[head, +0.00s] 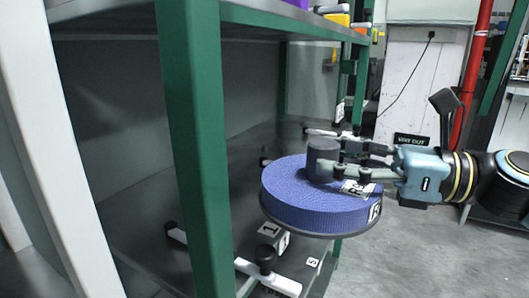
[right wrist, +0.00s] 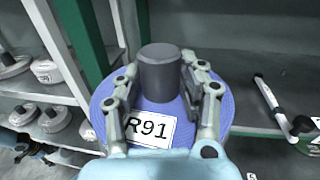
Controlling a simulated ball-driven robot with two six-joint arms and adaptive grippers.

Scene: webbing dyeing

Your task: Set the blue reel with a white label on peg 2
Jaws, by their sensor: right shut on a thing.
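A blue reel (head: 310,207) with a dark hub (head: 322,160) is level at the shelf's open side in the head view. Its white label (head: 358,190) lies on top, and reads R91 in the right wrist view (right wrist: 148,128). My right gripper (head: 340,163) is shut on the hub, one finger on each side, as the right wrist view (right wrist: 165,80) also shows. A white peg bar (head: 268,278) with a dark knob and a tag reading 1 (head: 270,235) shows just below and left of the reel. No tag reading 2 can be made out. My left gripper is not in view.
A green post (head: 192,150) stands left of the reel. Another white bar (right wrist: 266,92) with a dark end lies on the shelf board, right of the reel in the wrist view. Grey reels (right wrist: 54,118) stand on shelves at left there. Open floor (head: 420,245) lies right.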

